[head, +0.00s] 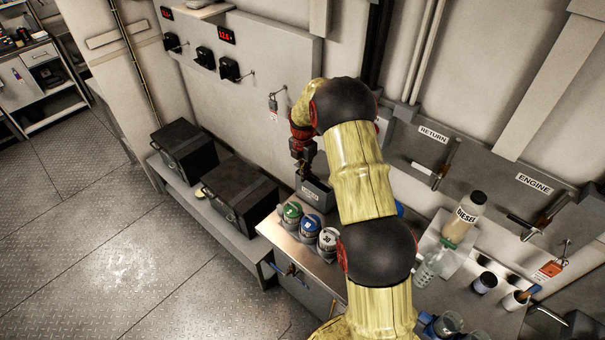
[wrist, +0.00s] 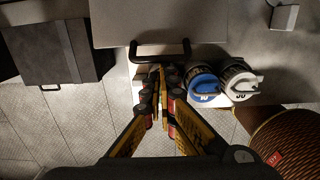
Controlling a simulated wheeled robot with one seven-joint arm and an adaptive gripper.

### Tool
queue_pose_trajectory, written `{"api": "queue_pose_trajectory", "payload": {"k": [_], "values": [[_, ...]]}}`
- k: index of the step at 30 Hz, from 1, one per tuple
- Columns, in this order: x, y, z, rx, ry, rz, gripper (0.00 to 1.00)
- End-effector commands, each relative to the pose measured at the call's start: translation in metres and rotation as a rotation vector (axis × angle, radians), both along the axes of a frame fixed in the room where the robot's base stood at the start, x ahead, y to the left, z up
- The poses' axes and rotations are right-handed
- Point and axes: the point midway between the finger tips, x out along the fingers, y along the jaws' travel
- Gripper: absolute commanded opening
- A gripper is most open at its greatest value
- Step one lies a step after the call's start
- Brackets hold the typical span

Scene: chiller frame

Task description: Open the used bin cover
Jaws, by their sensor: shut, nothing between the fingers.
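The used bin (head: 315,194) is a grey box with a small pale label, standing at the back left of the bench by the wall. My arm partly hides it in the head view. In the wrist view its flat grey cover (wrist: 160,18) fills the top middle and looks closed. A black bar handle (wrist: 160,46) is along the cover's near edge. My gripper (wrist: 162,72) is shut and empty, its fingertips close to the handle's near side. I cannot tell whether they touch it. In the head view my gripper (head: 303,165) is just above the bin.
Several lidded cups, with green, blue (wrist: 203,86) and white (wrist: 240,80) lids, stand close beside the bin. Two black cases (head: 240,195) sit on a low shelf to the left. A diesel bottle (head: 463,218) and glassware stand on the bench to the right.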

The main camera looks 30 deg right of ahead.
Motion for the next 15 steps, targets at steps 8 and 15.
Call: {"api": "queue_pose_trajectory", "payload": {"k": [8,15], "values": [[0.007,-0.019,0.042,0.005,-0.002,-0.002,0.00],[0.018,-0.051,0.080,0.004,-0.001,-0.003,0.00]]}}
